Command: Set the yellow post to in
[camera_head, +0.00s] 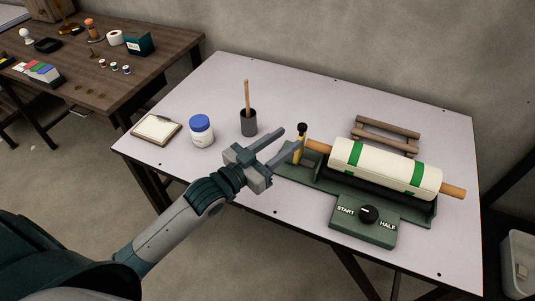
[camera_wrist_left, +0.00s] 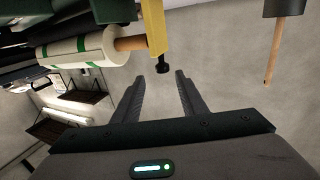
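The yellow post (camera_head: 299,151) stands at the left end of the green base (camera_head: 380,233), with a black knob on top. The wooden end of a rolled cloth (camera_head: 383,167) lies beside it. In the left wrist view the yellow post (camera_wrist_left: 156,30) and its black knob are just beyond the fingertips. My left gripper (camera_head: 290,139) is open and empty, its fingers pointing toward the post from the left. The fingers also show apart in the left wrist view (camera_wrist_left: 166,74). I cannot tell whether a finger touches the post. My right gripper is not in view.
The base has a black dial (camera_head: 369,214) between START and HALF. A wooden rack (camera_head: 387,134) lies behind the roll. The table's (camera_head: 300,90) back is clear.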

